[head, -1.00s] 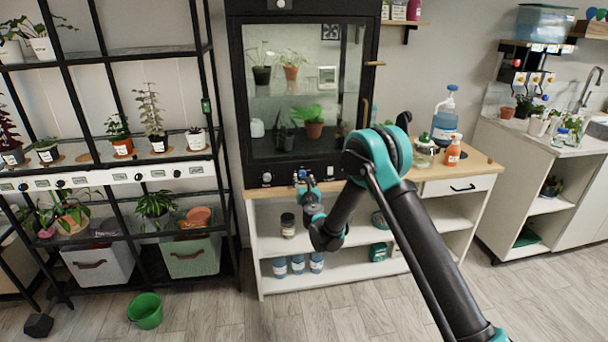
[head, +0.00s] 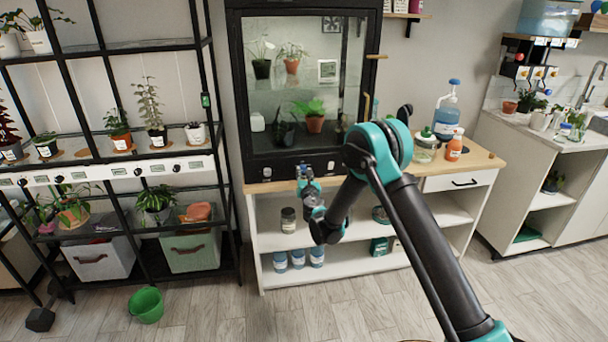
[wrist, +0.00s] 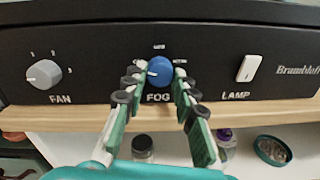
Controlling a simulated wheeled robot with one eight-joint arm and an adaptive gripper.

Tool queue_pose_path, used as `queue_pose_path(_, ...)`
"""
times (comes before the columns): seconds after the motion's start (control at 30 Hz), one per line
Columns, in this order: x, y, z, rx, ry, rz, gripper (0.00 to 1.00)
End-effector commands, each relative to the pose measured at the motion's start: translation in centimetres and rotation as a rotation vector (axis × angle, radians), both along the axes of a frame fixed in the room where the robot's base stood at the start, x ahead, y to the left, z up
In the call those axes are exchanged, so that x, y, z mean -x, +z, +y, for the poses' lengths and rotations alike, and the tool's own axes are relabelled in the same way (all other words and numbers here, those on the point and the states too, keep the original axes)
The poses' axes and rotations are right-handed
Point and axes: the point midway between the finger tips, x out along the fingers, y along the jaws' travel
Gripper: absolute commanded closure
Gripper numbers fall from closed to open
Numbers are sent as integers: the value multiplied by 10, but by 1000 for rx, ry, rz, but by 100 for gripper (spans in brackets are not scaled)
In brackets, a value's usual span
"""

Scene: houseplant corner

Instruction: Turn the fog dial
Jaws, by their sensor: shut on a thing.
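The fog dial (wrist: 161,70) is a round blue knob on the black front panel of the glass plant cabinet (head: 243,90). FOG is printed below it and small markings surround it. A pale mark shows toward the dial's left side. My gripper (wrist: 160,77) is shut on the dial, with one green-and-white finger on each side. In the head view my gripper (head: 305,174) is at the cabinet's lower panel and hides most of the dial.
A grey fan knob (wrist: 44,74) is left of the dial and a white lamp switch (wrist: 247,68) is right of it. The wooden counter edge (wrist: 70,117) runs just below. Jars stand on the shelves underneath. Bottles (head: 446,118) stand on the counter at right.

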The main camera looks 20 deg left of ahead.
Motion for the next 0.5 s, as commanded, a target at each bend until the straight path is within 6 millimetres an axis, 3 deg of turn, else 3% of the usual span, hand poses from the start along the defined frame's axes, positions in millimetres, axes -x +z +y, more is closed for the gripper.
queue_pose_path(0.5,0,0,-1,-282,0,174,100)
